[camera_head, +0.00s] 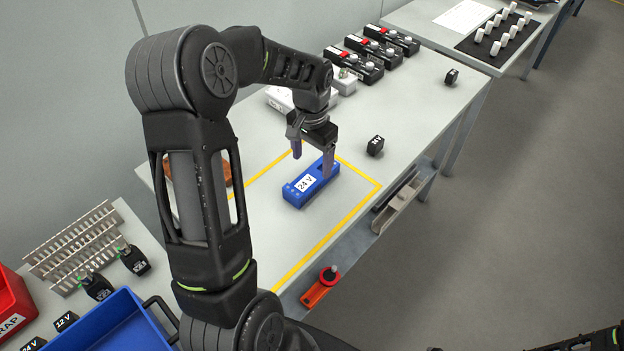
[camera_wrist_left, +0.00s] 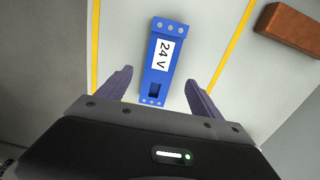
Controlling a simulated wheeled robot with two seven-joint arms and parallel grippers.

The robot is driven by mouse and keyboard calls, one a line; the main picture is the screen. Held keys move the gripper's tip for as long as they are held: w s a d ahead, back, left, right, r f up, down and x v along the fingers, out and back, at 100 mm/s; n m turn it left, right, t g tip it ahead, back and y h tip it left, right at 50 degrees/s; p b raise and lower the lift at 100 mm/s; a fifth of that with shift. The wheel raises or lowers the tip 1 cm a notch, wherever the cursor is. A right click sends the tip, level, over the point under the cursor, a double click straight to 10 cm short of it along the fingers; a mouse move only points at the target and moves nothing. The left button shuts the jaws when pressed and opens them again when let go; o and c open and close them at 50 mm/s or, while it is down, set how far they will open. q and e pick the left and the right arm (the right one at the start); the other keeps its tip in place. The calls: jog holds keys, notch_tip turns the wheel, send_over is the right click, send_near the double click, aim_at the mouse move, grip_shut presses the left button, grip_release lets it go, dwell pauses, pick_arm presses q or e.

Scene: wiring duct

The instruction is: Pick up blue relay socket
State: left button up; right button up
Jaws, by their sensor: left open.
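The blue relay socket (camera_head: 294,196), a long block with a white "24 V" label, lies flat inside the yellow-taped area of the table. It also shows in the left wrist view (camera_wrist_left: 158,82), with its notched end towards my gripper. My left gripper (camera_head: 312,163) is open above the socket and holds nothing. In the left wrist view its fingers (camera_wrist_left: 160,78) stand apart on either side of the socket's near end, with gaps on both sides. My right gripper is not seen.
A small black block (camera_head: 375,146) stands right of the yellow tape (camera_head: 358,171). Black boxes with red parts (camera_head: 358,67) line the back. A brown block (camera_wrist_left: 289,24) lies beyond the tape. A blue bin (camera_head: 108,325) is at lower left. The table around the socket is clear.

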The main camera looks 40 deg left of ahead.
aim_at(312, 176)
pick_arm(q)
jog(key=shift+f, duration=0.6)
jog(key=shift+s+f, duration=0.1)
jog(key=shift+f, duration=0.15)
notch_tip(312, 176, down, 4)
jog(key=shift+r+p, duration=0.2)
jog(key=shift+p, duration=0.65)
jog(key=shift+f, duration=0.55)
jog(key=shift+c, duration=0.2)
jog(key=c, duration=1.5)
